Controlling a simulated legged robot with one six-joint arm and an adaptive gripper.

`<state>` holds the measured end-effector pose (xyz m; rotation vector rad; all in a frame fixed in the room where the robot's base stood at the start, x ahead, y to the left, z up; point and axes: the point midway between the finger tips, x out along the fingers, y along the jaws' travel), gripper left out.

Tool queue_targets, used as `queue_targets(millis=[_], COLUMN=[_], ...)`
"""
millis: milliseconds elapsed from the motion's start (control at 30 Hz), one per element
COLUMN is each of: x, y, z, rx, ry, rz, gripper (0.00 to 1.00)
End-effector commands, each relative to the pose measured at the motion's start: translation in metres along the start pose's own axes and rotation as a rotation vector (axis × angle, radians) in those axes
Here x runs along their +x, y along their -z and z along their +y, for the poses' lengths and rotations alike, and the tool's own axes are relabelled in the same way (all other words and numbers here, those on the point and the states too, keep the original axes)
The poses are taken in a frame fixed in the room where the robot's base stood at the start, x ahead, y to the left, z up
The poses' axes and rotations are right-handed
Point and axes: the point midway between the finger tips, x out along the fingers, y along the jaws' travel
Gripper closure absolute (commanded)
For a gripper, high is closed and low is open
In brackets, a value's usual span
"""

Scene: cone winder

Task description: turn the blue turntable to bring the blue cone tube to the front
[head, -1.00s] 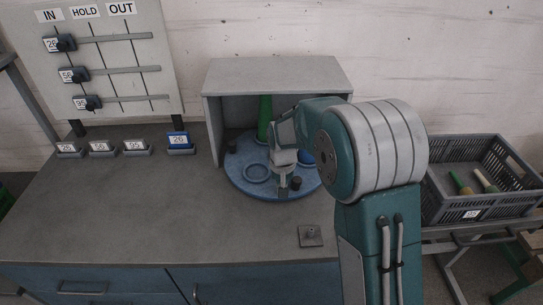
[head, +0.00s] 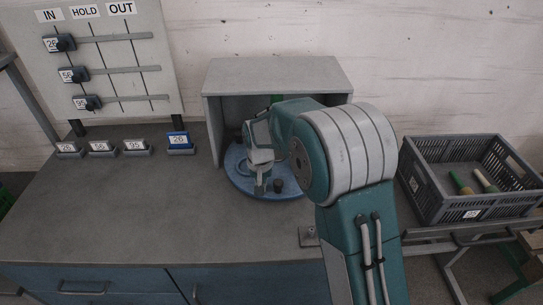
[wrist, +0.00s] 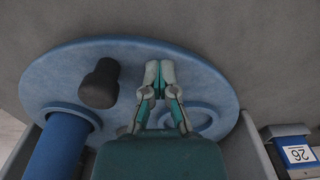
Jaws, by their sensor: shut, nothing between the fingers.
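The blue turntable (head: 236,187) sits half inside a grey open-fronted housing. It also shows in the wrist view (wrist: 62,75). The blue cone tube (wrist: 60,147) stands on it at the lower left of the wrist view; in the head view my arm hides it. A dark peg (wrist: 100,83) stands on the turntable, and an empty blue ring (wrist: 203,119) lies on the other side of my gripper. My gripper (wrist: 160,74) is shut and empty over the turntable's front part, beside the peg and apart from it.
The grey housing (head: 277,74) roofs the turntable's back. Numbered tag blocks stand left, including a blue one (head: 180,143). A small plate (head: 308,236) lies on the bench front. A grey crate (head: 425,195) with tubes stands right. The bench's left middle is clear.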

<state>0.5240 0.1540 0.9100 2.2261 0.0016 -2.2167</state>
Motion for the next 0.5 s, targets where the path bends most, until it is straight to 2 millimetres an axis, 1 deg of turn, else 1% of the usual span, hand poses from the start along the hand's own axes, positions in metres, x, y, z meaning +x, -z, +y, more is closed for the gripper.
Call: queue_targets(millis=[33,267,367,500], x=[0.006,0.007,0.007,0.007], y=[-0.004,-0.003,-0.001,0.005], z=[0.000,0.000,-0.005,-0.017], rx=[-0.001,-0.001,-0.002,-0.002], ry=[-0.004,-0.004,-0.004,-0.004], rz=[-0.016,-0.016,-0.016,-0.014], gripper=[1.00,1.00,1.00,1.00])
